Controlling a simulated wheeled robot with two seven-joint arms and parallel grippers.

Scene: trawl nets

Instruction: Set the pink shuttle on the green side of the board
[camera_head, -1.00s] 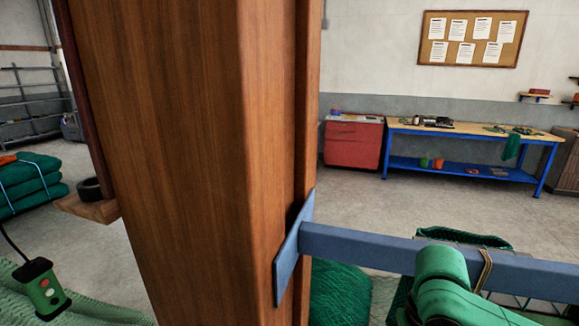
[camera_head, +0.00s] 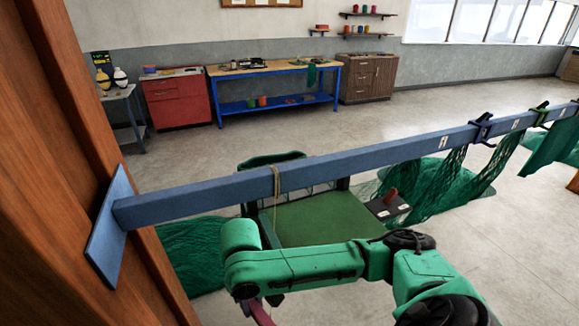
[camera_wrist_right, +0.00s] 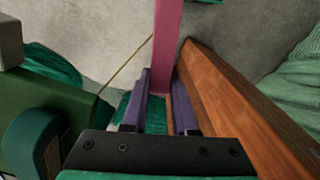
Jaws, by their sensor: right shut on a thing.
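The pink shuttle (camera_wrist_right: 167,45) is a long flat bar between the purple fingers of my right gripper (camera_wrist_right: 158,100) in the right wrist view. The gripper is shut on it, and the bar reaches away from the fingers. In the head view a short piece of the shuttle (camera_head: 261,312) shows below my green right arm, at the bottom edge. A flat green surface (camera_head: 320,220) in a dark frame lies beyond the arm; I cannot tell for certain that it is the board. It is apart from the shuttle. My left gripper is out of view.
A blue rail (camera_head: 380,157) crosses from the wooden post (camera_head: 80,160) to the right, with green netting (camera_head: 450,185) hanging from it. A small dark block (camera_head: 388,210) with a red part adjoins the green surface. A workbench (camera_head: 275,85) stands far back.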

